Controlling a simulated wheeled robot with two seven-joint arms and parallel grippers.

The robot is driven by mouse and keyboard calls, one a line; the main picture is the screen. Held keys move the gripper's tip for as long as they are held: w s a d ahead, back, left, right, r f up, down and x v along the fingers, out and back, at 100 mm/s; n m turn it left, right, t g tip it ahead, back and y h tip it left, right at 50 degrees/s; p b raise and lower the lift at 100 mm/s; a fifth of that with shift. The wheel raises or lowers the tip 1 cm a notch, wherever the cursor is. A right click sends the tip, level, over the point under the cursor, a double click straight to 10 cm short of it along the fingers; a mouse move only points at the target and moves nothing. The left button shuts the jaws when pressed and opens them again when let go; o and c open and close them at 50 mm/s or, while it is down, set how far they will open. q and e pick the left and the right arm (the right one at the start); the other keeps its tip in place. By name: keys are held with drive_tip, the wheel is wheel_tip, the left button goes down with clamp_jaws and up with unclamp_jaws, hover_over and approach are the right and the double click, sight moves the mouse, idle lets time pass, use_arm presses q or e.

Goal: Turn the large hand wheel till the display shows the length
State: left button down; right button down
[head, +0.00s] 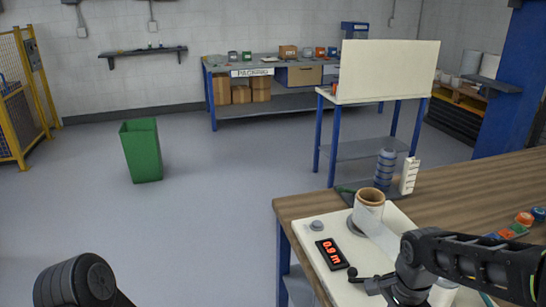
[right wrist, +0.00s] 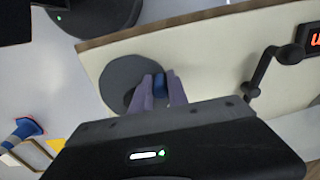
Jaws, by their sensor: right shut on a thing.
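The display (head: 330,253) on the pale bench-top machine (head: 312,241) reads 0.9 m in red digits. It shows partly in the right wrist view (right wrist: 314,40). A grey hand wheel (right wrist: 122,72) lies against the pale panel in the right wrist view, with a blue grip (right wrist: 160,85) on it. My right gripper (right wrist: 160,88) is shut on that blue grip. In the head view my right arm covers the wheel. A small black crank (head: 355,274) sits beside the display. My left gripper is out of view; only a dark arm part shows at lower left.
A film roll (head: 369,198) stands on the machine, its strip running toward my right arm. A stack of blue-grey rolls (head: 385,168) and a white block (head: 409,176) stand behind. Small coloured items (head: 525,219) lie at right. A green bin (head: 142,152) stands on open floor.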

drive_tip(key=shift+d, duration=0.1)
drive_tip(key=shift+s+a+f, duration=0.1)
drive_tip(key=shift+s+a, duration=0.1)
drive_tip(key=shift+s, duration=0.15)
drive_tip(key=c, duration=1.4)
unclamp_jaws()
drive_tip(key=o, duration=1)
drive_tip(key=shift+r, duration=0.25)
wheel_tip(320, 180, up, 4)
drive_tip(key=p, duration=0.3)
drive_tip(key=shift+d+r, duration=0.1)
drive_tip(key=shift+r, duration=0.05)
drive_tip(key=shift+r+p, duration=0.85)
drive_tip(key=shift+r, duration=0.4)
